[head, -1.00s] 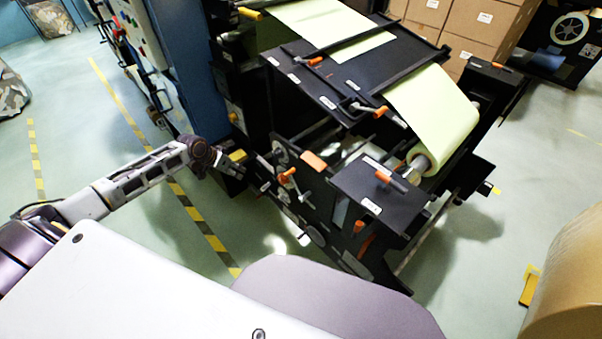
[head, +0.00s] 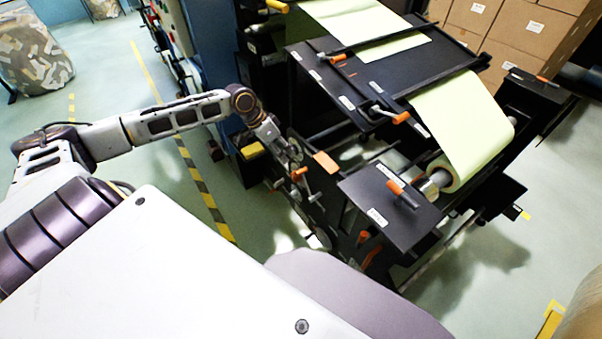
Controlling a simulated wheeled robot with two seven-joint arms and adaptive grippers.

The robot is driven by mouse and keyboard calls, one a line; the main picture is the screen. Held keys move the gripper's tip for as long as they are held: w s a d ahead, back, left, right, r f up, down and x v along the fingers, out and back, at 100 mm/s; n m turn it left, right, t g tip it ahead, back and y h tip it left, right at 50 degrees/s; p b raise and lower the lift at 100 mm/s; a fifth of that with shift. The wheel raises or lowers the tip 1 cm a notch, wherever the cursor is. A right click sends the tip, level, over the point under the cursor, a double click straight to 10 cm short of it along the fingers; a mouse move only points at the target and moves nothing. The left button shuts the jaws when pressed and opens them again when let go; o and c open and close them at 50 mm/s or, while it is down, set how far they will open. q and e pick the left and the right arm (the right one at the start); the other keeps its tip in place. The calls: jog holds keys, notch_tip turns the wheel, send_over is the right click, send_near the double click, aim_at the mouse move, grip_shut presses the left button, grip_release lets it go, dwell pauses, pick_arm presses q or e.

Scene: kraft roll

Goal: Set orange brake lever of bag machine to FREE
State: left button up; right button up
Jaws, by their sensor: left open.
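The black bag machine (head: 370,85) stands at centre right, carrying a pale yellow-green paper roll (head: 490,155). Several orange handles show on it. One small orange-tipped lever (head: 299,173) is on its near left side face. Another orange-handled lever (head: 400,188) lies on the flat box top, and another orange grip (head: 400,117) is on the upper deck. I cannot tell from labels which is the brake lever. My left gripper (head: 288,155) is open, just above and left of the small side lever; whether it touches is unclear. My right gripper is out of view.
An orange plate (head: 325,162) sits right of the side lever. A yellow block (head: 253,151) is left of my gripper. Cardboard boxes (head: 520,35) stand behind.

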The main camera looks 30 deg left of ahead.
pick_arm(q)
jog(key=b, duration=0.1)
send_over(299, 171)
jog(key=s+a, duration=0.2)
jog(key=a, duration=0.1)
jog(key=shift+f, duration=2.5)
jog(key=x, duration=0.3)
jog(key=shift+d+f+b, duration=0.3)
jog(key=shift+b, duration=0.1)
jog(key=x, duration=0.3)
jog(key=shift+w+d+f+b, duration=0.15)
jog(key=shift+f+b, duration=0.1)
jog(key=shift+b, duration=0.05)
jog(key=shift+w+d+f, duration=0.1)
jog(key=shift+f, duration=0.35)
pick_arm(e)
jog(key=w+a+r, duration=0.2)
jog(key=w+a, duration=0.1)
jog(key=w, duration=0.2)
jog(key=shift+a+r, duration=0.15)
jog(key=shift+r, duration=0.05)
